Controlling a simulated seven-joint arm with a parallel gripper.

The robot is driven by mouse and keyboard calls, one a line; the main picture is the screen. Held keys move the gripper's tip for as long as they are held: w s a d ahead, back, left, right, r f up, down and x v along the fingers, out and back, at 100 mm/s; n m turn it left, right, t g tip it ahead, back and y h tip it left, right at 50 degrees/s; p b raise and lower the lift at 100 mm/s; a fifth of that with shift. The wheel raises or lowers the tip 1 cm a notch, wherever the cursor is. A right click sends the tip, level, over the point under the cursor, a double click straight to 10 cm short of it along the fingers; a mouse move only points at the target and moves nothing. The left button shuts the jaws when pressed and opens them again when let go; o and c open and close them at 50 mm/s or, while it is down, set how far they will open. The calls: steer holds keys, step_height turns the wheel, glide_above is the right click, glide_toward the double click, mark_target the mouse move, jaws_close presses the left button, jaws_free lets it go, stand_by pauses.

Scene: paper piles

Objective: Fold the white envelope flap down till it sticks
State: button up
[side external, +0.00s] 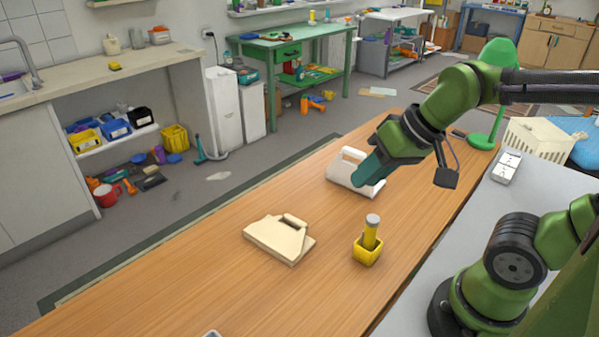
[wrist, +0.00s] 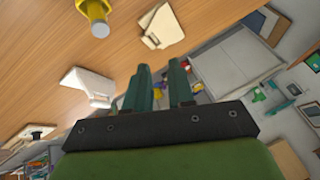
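The white envelope (side external: 342,170) lies on the wooden table, partly hidden behind my gripper in the side view; its notched flap part seems raised at the back. It also shows in the wrist view (wrist: 86,84), left of my fingers. My gripper (side external: 358,184) hangs over the near right part of the white envelope in the side view, tilted. In the wrist view its two teal fingers (wrist: 160,72) stand apart with nothing between them. Whether a finger touches the envelope I cannot tell.
A cream envelope (side external: 278,241) lies nearer on the table (side external: 210,285). A yellow cup (side external: 367,254) holding a yellow stick with a grey top (side external: 371,228) stands right of it. A green lamp (side external: 490,130) stands at the far end. Bare table lies around the envelopes.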

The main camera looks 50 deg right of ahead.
steer(key=w+f+n+g, duration=0.1)
steer(key=n, duration=0.1)
steer(key=w+f+n+g+h, duration=0.1)
steer(key=w+n, duration=0.1)
steer(key=w+d+f+n+g+h, duration=0.1)
steer(key=w+f, duration=0.1)
steer(key=shift+d+n, duration=0.1)
steer(key=shift+n, duration=0.3)
jaws_close()
steer(key=n+g+h, duration=0.2)
steer(key=n+h, duration=0.7)
steer(key=n, duration=0.8)
glide_toward(352, 153)
step_height(352, 153, down, 5)
steer(key=d, duration=0.3)
steer(key=shift+w+d+r, duration=0.1)
steer(key=shift+w+d, duration=0.1)
steer(key=shift+d, duration=0.4)
steer(key=shift+w+d+r+y, duration=0.1)
steer(key=shift+d+r+y, duration=0.05)
steer(key=shift+d+y, duration=0.3)
